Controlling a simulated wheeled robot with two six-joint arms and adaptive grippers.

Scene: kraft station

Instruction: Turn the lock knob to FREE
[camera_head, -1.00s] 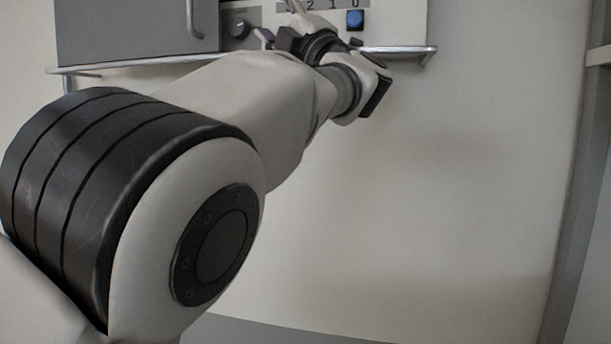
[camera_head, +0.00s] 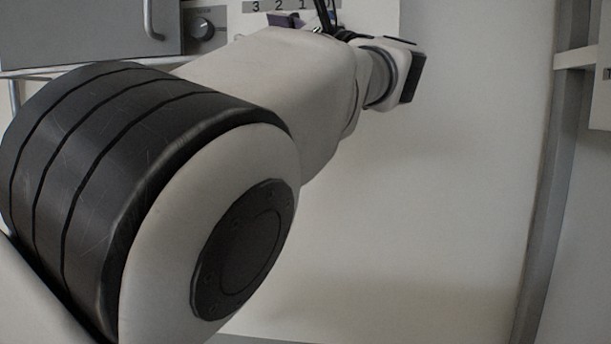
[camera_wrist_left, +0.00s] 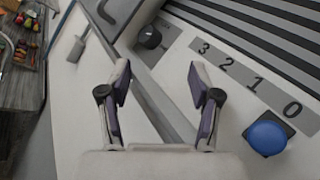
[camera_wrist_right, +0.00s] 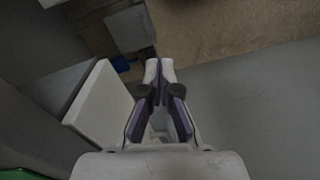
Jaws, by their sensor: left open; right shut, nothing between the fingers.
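The lock knob (camera_head: 201,29) is a dark round knob on the pale panel, right of the grey door. It also shows in the left wrist view (camera_wrist_left: 149,37), beyond my fingertips. Its lettering is too small to read. My left gripper (camera_wrist_left: 157,75) is open and empty, its fingers apart in front of the panel, not on the knob. In the head view it is mostly hidden behind my own left arm. My right gripper (camera_wrist_right: 158,68) is shut and empty, away from the panel; it is out of the head view.
A number strip (camera_wrist_left: 243,75) reading 3, 2, 1, 0 and a blue button (camera_wrist_left: 267,136) lie right of the knob. A grey door with a bent handle (camera_head: 151,20) is left of it. A metal rail (camera_wrist_left: 150,95) runs along the panel's edge.

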